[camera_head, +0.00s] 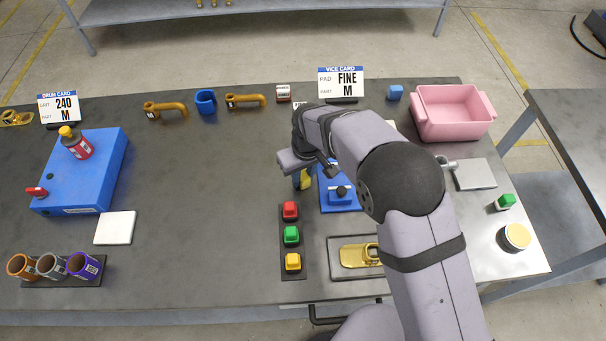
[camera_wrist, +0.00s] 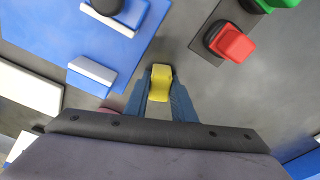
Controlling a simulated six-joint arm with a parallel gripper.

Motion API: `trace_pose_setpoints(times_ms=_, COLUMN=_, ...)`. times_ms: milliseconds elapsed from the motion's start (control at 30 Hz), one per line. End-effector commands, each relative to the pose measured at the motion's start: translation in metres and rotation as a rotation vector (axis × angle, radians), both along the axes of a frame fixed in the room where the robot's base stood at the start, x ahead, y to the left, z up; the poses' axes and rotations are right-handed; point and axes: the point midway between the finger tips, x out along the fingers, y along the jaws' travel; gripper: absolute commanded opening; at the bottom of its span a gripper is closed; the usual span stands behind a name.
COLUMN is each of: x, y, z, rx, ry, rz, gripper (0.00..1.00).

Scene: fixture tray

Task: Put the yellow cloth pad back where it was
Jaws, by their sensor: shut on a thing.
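My gripper (camera_wrist: 160,100) is shut on a small yellow block-like pad (camera_wrist: 161,83), seen between the blue fingertips in the wrist view. In the head view the yellow pad (camera_head: 305,180) shows just below my gripper (camera_head: 302,178), left of the blue vice fixture (camera_head: 326,200). Whether it touches the table is unclear. A dark strip (camera_head: 291,274) near the front holds a red piece (camera_head: 290,210), a green piece (camera_head: 291,234) and another yellow piece (camera_head: 293,261). The red piece also shows in the wrist view (camera_wrist: 231,42). The vice card (camera_head: 341,83) reads PAD FINE, M.
My arm hides part of the fixture and the tray (camera_head: 335,271) with a gold part. A pink bin (camera_head: 452,110) stands back right. A blue drum box (camera_head: 85,170) and white tile (camera_head: 115,228) are at left. Bare table lies left of the strip.

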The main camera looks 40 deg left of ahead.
Motion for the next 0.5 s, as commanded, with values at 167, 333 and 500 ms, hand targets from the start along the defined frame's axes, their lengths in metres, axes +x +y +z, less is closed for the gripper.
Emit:
trace_pose_setpoints(times_ms=167, x=0.0, y=-0.0001, z=-0.0011, rx=0.0, ry=0.0, rz=0.0, gripper=0.42)
trace_pose_setpoints(times_ms=333, x=-0.0001, y=-0.0001, z=-0.0011, rx=-0.001, ry=0.0, rz=0.0, gripper=0.42)
trace_pose_setpoints(times_ms=500, x=0.0, y=0.0, z=0.0033, rx=0.0, ry=0.0, rz=0.0, gripper=0.42)
